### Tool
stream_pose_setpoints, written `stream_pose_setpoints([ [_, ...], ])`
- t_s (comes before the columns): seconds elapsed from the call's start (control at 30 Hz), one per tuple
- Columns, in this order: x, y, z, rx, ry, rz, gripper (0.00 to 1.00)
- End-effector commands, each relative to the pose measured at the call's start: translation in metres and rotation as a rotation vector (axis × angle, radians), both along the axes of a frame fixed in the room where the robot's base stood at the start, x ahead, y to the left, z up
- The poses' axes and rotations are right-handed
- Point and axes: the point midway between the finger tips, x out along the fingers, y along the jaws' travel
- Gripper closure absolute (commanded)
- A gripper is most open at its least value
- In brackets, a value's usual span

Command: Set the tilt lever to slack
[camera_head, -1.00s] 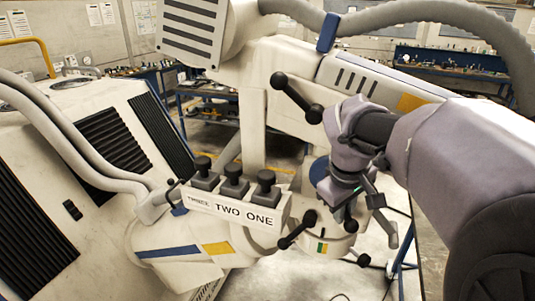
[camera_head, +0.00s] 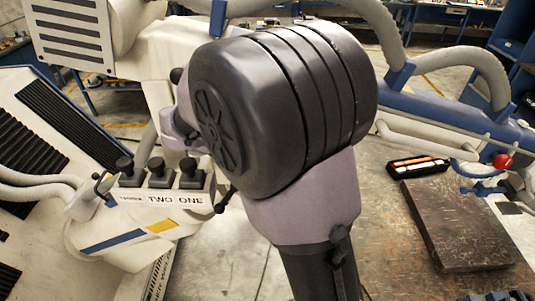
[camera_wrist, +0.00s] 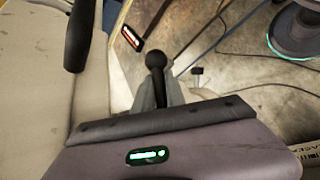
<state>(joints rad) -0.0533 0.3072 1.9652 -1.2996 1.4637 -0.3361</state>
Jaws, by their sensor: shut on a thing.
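In the wrist view a dark lever with a round ball end (camera_wrist: 155,61) stands between the two grey fingers of my gripper (camera_wrist: 158,90). The fingers are shut on its stem, with the ball showing beyond the tips. No label shows on this lever, so I cannot tell its setting. A second, thicker black handle (camera_wrist: 78,36) stands to the left, beside a pale housing. In the head view my arm's large dark joint hides my gripper and the held lever. A black lever end (camera_head: 225,198) shows beside the panel with the words TWO and ONE (camera_head: 165,199).
Several black knobs (camera_head: 157,172) stand on the panel left of my arm. At right, a workbench holds a dark brown block (camera_head: 458,222) and a black tray (camera_head: 418,165). A jointed blue and white arm with a red knob (camera_head: 502,160) reaches over it.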

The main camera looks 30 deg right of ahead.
Motion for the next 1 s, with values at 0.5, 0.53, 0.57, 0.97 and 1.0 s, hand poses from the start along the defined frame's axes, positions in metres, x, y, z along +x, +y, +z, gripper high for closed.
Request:
stream_pose_setpoints([
  [0.5, -0.0001, -0.0006, 0.0024, -0.032, 0.022, 0.0, 1.0],
  [0.53, -0.0001, -0.0006, 0.0024, -0.032, 0.022, 0.0, 1.0],
  [0.57, -0.0001, -0.0006, 0.0024, -0.032, 0.022, 0.0, 1.0],
  [0.97, -0.0001, -0.0002, 0.0027, -0.032, 0.022, 0.0, 0.76],
  [1.0, 0.0003, 0.001, 0.0039, -0.031, 0.021, 0.001, 0.76],
])
